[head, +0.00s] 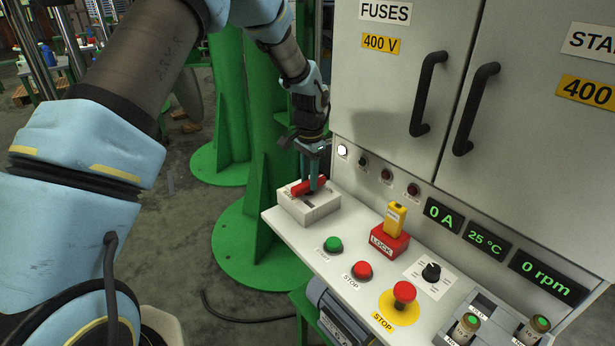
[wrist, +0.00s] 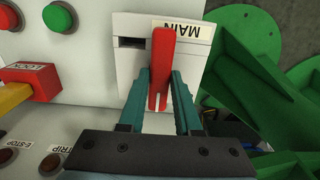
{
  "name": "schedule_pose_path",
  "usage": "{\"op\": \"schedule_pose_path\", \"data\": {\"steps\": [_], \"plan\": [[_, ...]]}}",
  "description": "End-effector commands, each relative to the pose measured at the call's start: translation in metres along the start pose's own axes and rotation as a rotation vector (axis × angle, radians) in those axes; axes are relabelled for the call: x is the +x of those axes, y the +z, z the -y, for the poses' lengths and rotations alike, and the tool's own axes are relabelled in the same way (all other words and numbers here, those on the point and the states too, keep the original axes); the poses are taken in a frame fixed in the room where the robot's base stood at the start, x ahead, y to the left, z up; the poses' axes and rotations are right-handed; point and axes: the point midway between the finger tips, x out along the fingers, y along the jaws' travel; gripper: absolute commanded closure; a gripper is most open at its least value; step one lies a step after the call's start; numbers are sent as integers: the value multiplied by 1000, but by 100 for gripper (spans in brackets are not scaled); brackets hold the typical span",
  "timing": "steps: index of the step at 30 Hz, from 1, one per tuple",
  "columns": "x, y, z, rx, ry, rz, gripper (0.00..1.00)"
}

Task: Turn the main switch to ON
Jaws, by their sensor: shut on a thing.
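The main switch is a white box (head: 318,207) with a red handle (head: 301,188) on the left end of the control panel. In the wrist view the box (wrist: 130,57) carries the label MAIN, and the red handle (wrist: 162,60) stands between my fingers. My gripper (head: 313,183) reaches down from above. In the wrist view my gripper (wrist: 162,80) has its teal fingers closed on both sides of the red handle. I cannot read the switch's ON or OFF marking.
A red LOCK block (head: 389,240) with a yellow tag stands right of the switch. Green (head: 333,244) and red (head: 362,271) buttons and an emergency stop (head: 404,292) sit in front. A cabinet (head: 400,90) rises behind. Green posts (head: 262,130) stand to the left.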

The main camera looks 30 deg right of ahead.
Motion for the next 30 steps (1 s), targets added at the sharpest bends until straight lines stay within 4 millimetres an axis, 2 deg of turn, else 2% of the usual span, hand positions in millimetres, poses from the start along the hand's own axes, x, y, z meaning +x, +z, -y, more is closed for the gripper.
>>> {"op": "schedule_pose_path", "data": {"steps": [15, 16, 24, 30], "plan": [[-2, 0, 3, 20, -6, -4, 100], [-2, 0, 3, 20, -6, -4, 66], [-1, 0, 2, 19, -3, -2, 38], [0, 0, 1, 20, -2, -1, 38]]}}
